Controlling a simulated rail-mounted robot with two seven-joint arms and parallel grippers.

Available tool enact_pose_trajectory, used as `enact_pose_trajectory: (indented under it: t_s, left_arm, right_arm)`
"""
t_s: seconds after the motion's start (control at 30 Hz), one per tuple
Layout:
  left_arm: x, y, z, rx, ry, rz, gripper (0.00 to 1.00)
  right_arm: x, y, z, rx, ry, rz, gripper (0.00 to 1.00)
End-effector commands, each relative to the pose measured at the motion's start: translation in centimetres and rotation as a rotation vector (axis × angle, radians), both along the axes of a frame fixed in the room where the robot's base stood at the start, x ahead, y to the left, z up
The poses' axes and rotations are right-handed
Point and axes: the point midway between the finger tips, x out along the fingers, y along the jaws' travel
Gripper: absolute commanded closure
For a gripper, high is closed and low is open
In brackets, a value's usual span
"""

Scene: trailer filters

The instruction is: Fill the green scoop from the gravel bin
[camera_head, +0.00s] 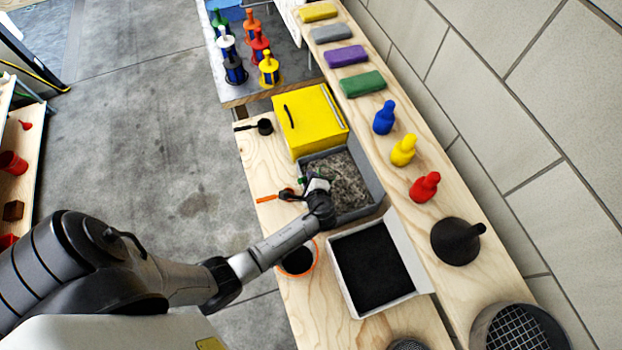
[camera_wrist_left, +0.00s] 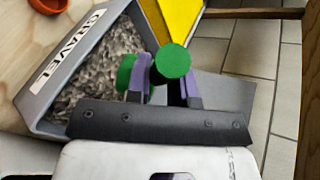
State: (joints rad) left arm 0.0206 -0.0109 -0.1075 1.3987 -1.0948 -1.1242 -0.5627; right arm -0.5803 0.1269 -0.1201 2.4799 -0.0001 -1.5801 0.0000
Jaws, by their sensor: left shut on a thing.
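The gravel bin (camera_head: 374,178) is a grey open tray of loose gravel on the wooden bench. In the left wrist view its wall, labelled GRAVEL (camera_wrist_left: 67,48), shows at the left. My left gripper (camera_head: 306,184) is over the bin's near-left part. It is shut on the green scoop (camera_wrist_left: 173,61), whose round green end shows between the fingers. A second green part shows beside the left finger, in front of the gravel. In the head view only a small bit of green shows. I cannot tell whether the scoop holds gravel. My right gripper is not in view.
A yellow box (camera_head: 310,122) stands right behind the bin. A tray of black material (camera_head: 424,278) is in front of it. An orange-handled scoop (camera_head: 267,199) and a black scoop (camera_head: 264,126) lie to the left. A shelf with bottles and a black funnel (camera_head: 456,242) runs along the right.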

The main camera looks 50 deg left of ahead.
Motion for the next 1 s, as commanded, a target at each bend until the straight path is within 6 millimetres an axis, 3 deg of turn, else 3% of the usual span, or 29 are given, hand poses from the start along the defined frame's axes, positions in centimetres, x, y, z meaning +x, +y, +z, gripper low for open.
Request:
enact_pose_trajectory:
  t_s: [0.37, 1.0]
  left_arm:
    - [0.0, 0.0, 0.1, 0.000, -0.011, 0.000, 1.00]
    - [0.0, 0.0, 2.5, -0.055, -0.459, 0.000, 1.00]
  right_arm:
    - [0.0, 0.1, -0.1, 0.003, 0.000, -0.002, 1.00]
    - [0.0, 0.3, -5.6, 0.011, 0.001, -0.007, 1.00]
